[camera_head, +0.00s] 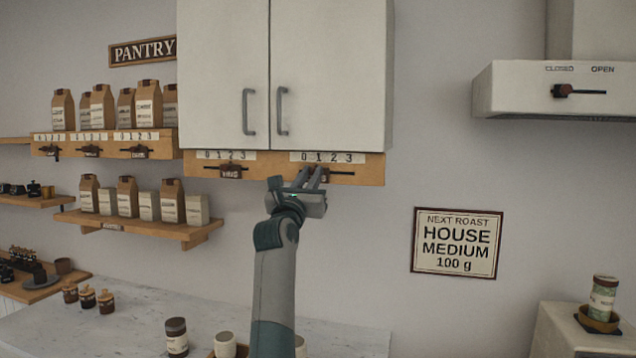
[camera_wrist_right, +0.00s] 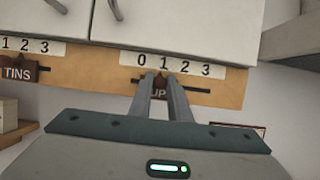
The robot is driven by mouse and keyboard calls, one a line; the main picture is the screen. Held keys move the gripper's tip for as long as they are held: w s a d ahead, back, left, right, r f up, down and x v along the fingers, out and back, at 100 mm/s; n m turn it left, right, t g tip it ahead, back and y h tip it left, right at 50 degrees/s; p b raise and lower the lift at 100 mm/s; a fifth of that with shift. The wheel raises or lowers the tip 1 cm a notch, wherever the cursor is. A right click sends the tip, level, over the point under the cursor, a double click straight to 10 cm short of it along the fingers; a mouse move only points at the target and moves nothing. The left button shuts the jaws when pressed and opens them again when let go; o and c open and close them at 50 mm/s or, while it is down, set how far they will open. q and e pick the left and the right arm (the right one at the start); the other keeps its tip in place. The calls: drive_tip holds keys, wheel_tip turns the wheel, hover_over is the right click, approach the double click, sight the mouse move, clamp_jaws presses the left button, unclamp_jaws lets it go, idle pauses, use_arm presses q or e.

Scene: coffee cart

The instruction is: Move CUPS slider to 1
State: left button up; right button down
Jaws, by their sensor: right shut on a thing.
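The CUPS slider (camera_wrist_right: 160,92) is on the wooden rail under the white cabinet. Its label is partly hidden by my fingers, with only the middle letters showing. My right gripper (camera_wrist_right: 161,78) is shut on the slider's dark knob. In the wrist view the knob sits about below the 1 on the 0 1 2 3 scale (camera_wrist_right: 173,64). In the head view my right gripper (camera_head: 312,175) reaches up to the rail and covers most of the slider. My left gripper is not in view.
The TINS slider (camera_head: 229,170) is left on the same rail (camera_head: 270,168). Cabinet doors with two handles (camera_head: 282,111) are just above. Pantry shelves (camera_head: 150,226) stand at left, a hood with its own slider (camera_head: 563,91) at right.

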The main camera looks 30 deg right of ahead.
drive_tip(key=shift+w+a+f, duration=0.1)
drive_tip(key=shift+w+f, duration=0.05)
drive_tip(key=shift+w, duration=0.05)
drive_tip(key=shift+s+d, duration=0.35)
drive_tip(key=shift+s, duration=0.1)
drive_tip(key=c, duration=1.7)
unclamp_jaws()
use_arm(q)
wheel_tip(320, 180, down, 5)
drive_tip(key=b, duration=0.5)
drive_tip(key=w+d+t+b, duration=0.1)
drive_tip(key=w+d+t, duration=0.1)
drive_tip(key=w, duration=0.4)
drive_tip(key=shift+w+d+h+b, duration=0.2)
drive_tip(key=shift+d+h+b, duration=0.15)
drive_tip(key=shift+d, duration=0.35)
use_arm(e)
drive_tip(key=shift+o, duration=0.2)
drive_tip(key=v, duration=1.7)
drive_tip(key=shift+a, duration=0.4)
